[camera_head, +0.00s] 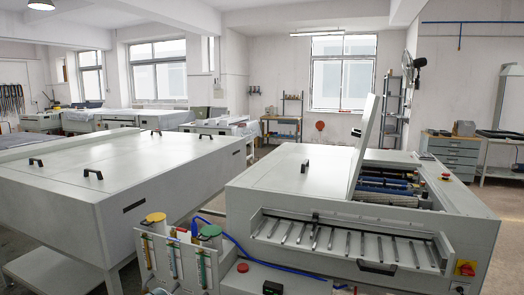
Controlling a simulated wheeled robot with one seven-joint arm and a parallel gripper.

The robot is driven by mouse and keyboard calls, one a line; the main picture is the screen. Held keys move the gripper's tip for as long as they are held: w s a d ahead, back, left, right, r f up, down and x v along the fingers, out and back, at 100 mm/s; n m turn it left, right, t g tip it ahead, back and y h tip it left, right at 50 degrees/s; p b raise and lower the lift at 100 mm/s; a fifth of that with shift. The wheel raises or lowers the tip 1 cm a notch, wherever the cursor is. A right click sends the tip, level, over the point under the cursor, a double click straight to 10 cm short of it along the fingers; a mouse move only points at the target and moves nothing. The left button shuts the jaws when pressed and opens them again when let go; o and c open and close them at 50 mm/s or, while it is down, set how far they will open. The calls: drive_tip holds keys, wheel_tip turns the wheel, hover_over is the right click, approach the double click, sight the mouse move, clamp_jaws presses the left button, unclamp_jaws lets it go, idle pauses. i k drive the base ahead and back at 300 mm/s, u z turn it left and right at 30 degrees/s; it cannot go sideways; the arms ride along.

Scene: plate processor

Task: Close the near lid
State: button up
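The plate processor (290,195) stands at the right, a long pale grey machine. One lid (364,138) stands open, nearly upright and leaning slightly right, seen almost edge-on. Right of it the opening shows dark and blue rollers (388,185). The flat top panel (285,165) left of the open lid lies down and has a small dark handle (305,165). My gripper is not in view.
A slotted feed tray (345,245) runs along the processor's front. Bottles and tubes stand in a rack (180,255) at front centre. A large grey cabinet (125,175) fills the left. A grey drawer unit (455,155) stands behind right. Some floor shows between machines.

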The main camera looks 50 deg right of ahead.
sight(358, 135)
drive_tip(key=z, duration=2.2)
drive_tip(key=i, duration=1.15)
drive_tip(key=z, duration=0.35)
